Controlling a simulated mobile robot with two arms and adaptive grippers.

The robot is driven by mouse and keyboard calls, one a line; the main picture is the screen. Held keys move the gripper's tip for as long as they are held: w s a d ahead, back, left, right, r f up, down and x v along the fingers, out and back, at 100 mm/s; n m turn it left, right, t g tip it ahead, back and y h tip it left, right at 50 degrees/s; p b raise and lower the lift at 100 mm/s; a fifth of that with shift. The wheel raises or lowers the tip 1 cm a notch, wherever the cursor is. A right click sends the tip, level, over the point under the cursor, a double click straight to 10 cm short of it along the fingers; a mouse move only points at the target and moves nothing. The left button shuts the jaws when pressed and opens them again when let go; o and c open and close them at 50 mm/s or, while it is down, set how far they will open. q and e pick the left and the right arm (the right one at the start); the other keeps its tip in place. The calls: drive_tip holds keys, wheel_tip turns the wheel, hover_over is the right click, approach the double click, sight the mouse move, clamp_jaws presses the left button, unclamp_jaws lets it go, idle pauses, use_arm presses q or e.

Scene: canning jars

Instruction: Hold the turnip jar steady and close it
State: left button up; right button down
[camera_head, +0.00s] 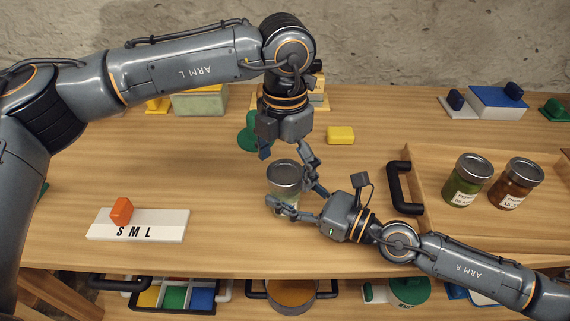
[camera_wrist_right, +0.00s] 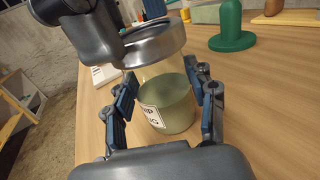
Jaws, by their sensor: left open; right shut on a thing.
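The turnip jar (camera_head: 284,196) stands on the table, a clear glass jar with pale green contents and a partly hidden white label. In the right wrist view the jar (camera_wrist_right: 172,100) is upright between the fingers. A grey metal lid (camera_head: 284,173) sits on its mouth; whether it is screwed tight I cannot tell. My right gripper (camera_head: 291,192) is shut on the jar's body from the right. My left gripper (camera_head: 286,154) is open just above and behind the lid, pointing down, with fingers apart. In the right wrist view its dark body covers part of the lid (camera_wrist_right: 153,43).
A wooden tray (camera_head: 425,222) with a black handle holds a green jar (camera_head: 467,180) and a brown jar (camera_head: 516,183) at the right. A white S M L board (camera_head: 165,226) with an orange piece (camera_head: 121,211) lies at the left. A yellow block (camera_head: 340,135) is behind.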

use_arm(q)
wheel_tip(320, 180, up, 12)
idle(0.4)
drive_tip(key=shift+f, duration=0.1)
use_arm(e)
drive_tip(key=shift+c, duration=1.9)
unclamp_jaws()
drive_tip(key=shift+s+d, duration=0.1)
drive_tip(key=shift+s+d, duration=0.25)
drive_tip(key=shift+d, duration=0.05)
drive_tip(key=shift+v, duration=5.5)
drive_tip(key=shift+w, duration=0.1)
